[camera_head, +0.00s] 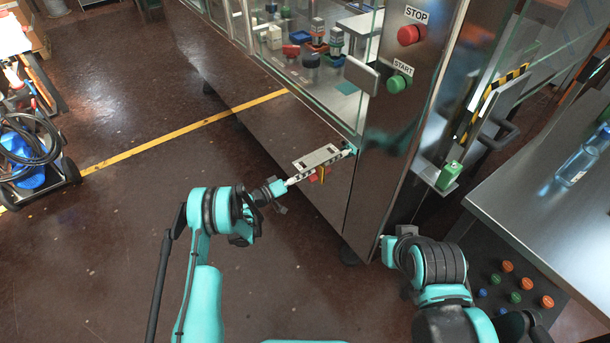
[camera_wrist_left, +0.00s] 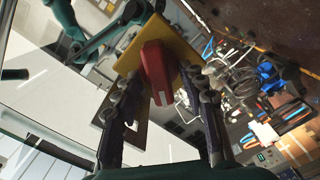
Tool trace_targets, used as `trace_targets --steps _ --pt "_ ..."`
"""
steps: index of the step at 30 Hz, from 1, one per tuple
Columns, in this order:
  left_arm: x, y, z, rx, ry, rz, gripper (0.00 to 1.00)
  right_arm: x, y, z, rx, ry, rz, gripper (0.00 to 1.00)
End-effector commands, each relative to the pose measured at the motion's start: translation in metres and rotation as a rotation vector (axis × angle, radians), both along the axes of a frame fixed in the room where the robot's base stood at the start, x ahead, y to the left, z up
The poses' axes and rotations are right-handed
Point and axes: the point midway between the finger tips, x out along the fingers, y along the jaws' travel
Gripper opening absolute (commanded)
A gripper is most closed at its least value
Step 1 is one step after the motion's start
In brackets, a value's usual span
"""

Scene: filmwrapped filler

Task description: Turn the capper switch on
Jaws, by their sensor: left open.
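The capper switch is a red knob (camera_wrist_left: 157,72) on a yellow plate (camera_wrist_left: 178,52), seen close up in the left wrist view. In the head view, its small red part (camera_head: 313,178) and yellow part (camera_head: 322,174) show just under a grey bracket (camera_head: 316,158) at the machine's lower corner. My left gripper (camera_head: 286,185) is just left of the bracket. In the left wrist view its two dark fingers (camera_wrist_left: 163,88) are spread, one on each side of the knob. Whether they touch it is unclear. My right arm is at the lower right; its fingers cannot be made out.
The glass-walled machine carries a red STOP button (camera_head: 409,35) and a green START button (camera_head: 398,83). A metal table (camera_head: 520,195) with a bottle (camera_head: 583,158) stands right. A cart (camera_head: 35,165) with cables stands far left.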

Motion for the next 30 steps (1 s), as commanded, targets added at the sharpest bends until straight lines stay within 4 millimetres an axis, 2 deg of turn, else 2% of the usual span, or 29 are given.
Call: trace_targets --steps 3,7,8,20,30 --pt "-0.0001 0.0002 0.0003 0.000 0.000 0.000 0.39 0.0000 0.0000 0.0003 0.000 0.000 0.000 0.00" --pt "-0.0002 0.0004 0.0003 0.000 0.000 0.000 0.04 0.0000 0.0000 0.0003 0.000 0.000 0.000 0.00" --pt "-0.0002 0.0004 0.0002 0.000 0.000 0.000 0.00 0.0000 0.0000 0.0003 0.000 0.000 0.000 0.00" --pt "-0.0003 0.0004 0.0001 0.022 -0.031 0.000 0.00 0.0000 0.0000 0.0002 0.000 0.000 0.000 0.00" --pt "-0.0008 0.0000 0.0007 0.153 -0.210 0.000 0.00 0.0000 0.0000 0.0002 0.000 0.000 0.000 0.00"
